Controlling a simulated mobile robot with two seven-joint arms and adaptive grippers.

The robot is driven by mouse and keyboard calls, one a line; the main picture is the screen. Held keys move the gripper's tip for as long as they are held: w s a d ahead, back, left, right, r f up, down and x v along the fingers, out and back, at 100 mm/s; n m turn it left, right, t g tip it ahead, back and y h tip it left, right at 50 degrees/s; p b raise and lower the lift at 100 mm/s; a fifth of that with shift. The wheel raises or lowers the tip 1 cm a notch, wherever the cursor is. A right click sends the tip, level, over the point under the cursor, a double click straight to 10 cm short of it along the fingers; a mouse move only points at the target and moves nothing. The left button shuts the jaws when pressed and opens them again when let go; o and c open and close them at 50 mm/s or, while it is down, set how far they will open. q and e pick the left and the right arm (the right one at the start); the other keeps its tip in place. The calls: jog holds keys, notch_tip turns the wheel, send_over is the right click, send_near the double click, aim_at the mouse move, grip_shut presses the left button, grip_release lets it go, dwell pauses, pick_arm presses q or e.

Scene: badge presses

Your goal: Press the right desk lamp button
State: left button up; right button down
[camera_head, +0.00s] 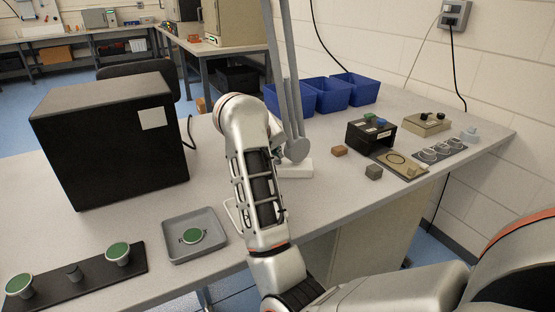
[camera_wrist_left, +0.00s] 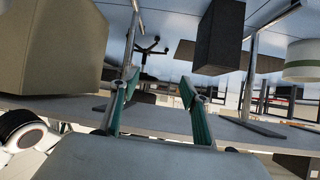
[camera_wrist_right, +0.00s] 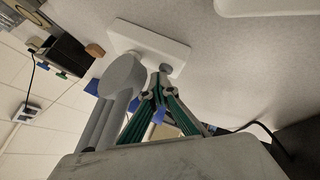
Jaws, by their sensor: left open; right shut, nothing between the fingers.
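The desk lamp has a white base (camera_head: 296,169) on the table and grey arms (camera_head: 284,70) rising from a round joint. In the right wrist view its white base (camera_wrist_right: 150,42) lies just beyond my right gripper (camera_wrist_right: 157,84), with the lamp joint (camera_wrist_right: 122,75) beside the fingers. The right gripper is shut and empty. A small grey round knob (camera_wrist_right: 166,68) on the base is at the fingertips; I cannot tell whether they touch it. In the head view my right arm mostly hides this gripper. My left gripper (camera_wrist_left: 155,105) is open and empty, seen only in its wrist view.
A black box (camera_head: 110,140) stands left. A grey tray (camera_head: 194,238) and a black strip (camera_head: 90,278) with green-topped pieces lie in front. Blue bins (camera_head: 332,93) stand behind the lamp; a black button box (camera_head: 370,135) and small blocks lie to its right.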

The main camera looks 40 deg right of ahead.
aim_at(276, 162)
pick_arm(q)
jog(key=shift+s+f, duration=0.15)
jog(key=shift+f, duration=0.1)
pick_arm(e)
jog(key=shift+f, duration=0.1)
pick_arm(q)
jog(key=shift+r, duration=0.1)
pick_arm(e)
jog(key=shift+r, duration=0.85)
pick_arm(q)
jog(key=shift+p, duration=0.3)
pick_arm(e)
jog(key=shift+r, duration=0.15)
jog(key=shift+r+p, duration=0.45)
jog(key=shift+r, duration=1.5)
jog(key=shift+r+p, duration=0.3)
jog(key=shift+r, duration=0.35)
pick_arm(q)
jog(key=shift+w+r, duration=0.3)
jog(key=shift+r, duration=0.25)
jog(key=shift+w+r, duration=0.25)
jog(key=shift+r, duration=0.3)
pick_arm(e)
jog(key=shift+a, duration=0.1)
jog(key=shift+f, duration=0.15)
